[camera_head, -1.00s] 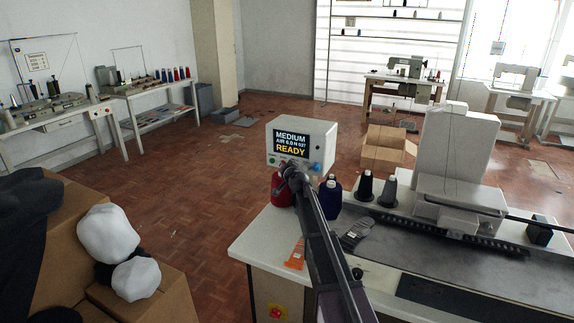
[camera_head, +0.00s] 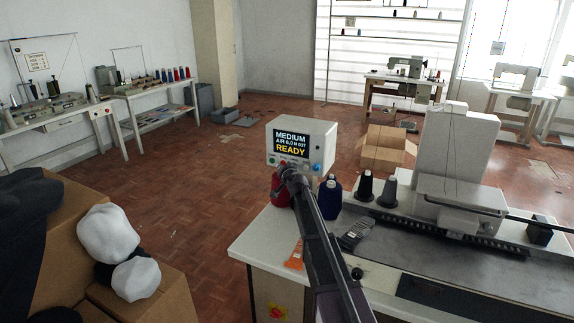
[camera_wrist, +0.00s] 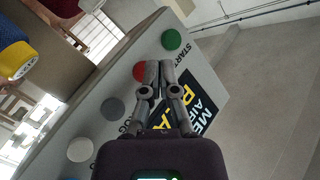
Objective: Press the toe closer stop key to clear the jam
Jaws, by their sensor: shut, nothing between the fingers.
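The white control box (camera_head: 327,147) stands on the machine table, its screen (camera_head: 291,141) reading MEDIUM and READY. Keys line its face below the screen. In the wrist view, a green key (camera_wrist: 171,39) is marked START. A red key (camera_wrist: 138,71), a grey key (camera_wrist: 112,109) and a white key (camera_wrist: 80,150) follow. My gripper (camera_wrist: 158,66) is shut and empty, its tips beside the red key and overlapping its edge in the picture. I cannot tell whether they touch. The red key's label is hidden. My gripper also shows at the box front in the head view (camera_head: 287,170).
Thread cones, red (camera_head: 280,190), blue (camera_head: 331,198) and dark (camera_head: 365,187), stand near the box. The white machine (camera_head: 458,150) is to the right. Cardboard boxes with white bundles (camera_head: 108,232) are at left. Floor between is open.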

